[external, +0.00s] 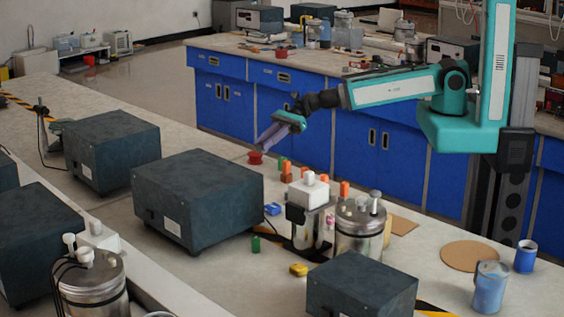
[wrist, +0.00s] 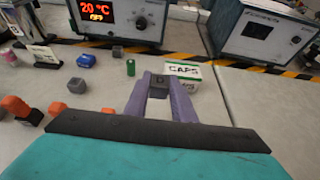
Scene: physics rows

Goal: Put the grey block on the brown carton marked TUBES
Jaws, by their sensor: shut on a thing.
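My gripper (wrist: 160,77) has its two purple fingers closed on a dark grey block (wrist: 159,82) with a letter on its face. In the external view my gripper (external: 266,143) points down and left above the bench; the held block cannot be made out there. Other grey blocks lie on the bench in the wrist view, one at the left (wrist: 77,85) and one farther back (wrist: 117,51). A white and green carton marked CAPS (wrist: 183,71) stands just beyond the fingertips. I cannot make out a brown carton marked TUBES in either view.
A green cylinder (wrist: 130,67), a blue piece (wrist: 90,60) and orange pieces (wrist: 15,105) lie left of my gripper. Instrument boxes (wrist: 120,20) stand behind a striped tape line. A red piece (external: 255,157) is below my gripper. Bare bench lies right of the carton.

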